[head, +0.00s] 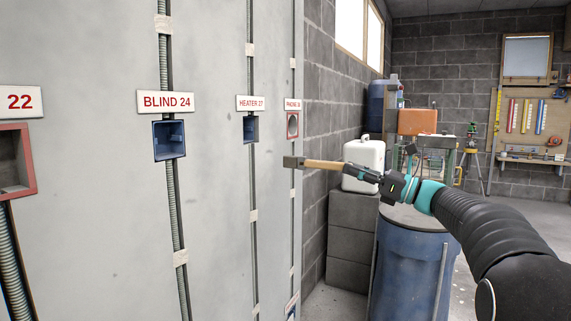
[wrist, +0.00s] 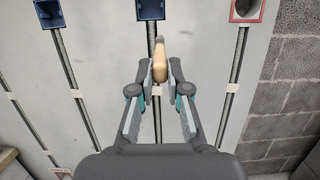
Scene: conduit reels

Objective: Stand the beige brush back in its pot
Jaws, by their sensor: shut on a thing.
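The beige brush (head: 322,164) has a beige handle and a dark grey block-like end that points left, away from my gripper. It is held roughly level in the air in front of the grey wall panel. My gripper (head: 352,169) is shut on the near end of its handle. In the wrist view the brush (wrist: 160,67) stands between the fingertips of my gripper (wrist: 160,80), its dark end farthest away. I cannot make out a brush pot in either view.
The panel (head: 220,210) at left carries conduits and wall boxes, including the blue BLIND 24 box (head: 169,140) and the HEATER 27 box (head: 250,129). A blue drum (head: 408,265) stands below my arm. A white canister (head: 364,162) sits on grey blocks (head: 353,230) behind.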

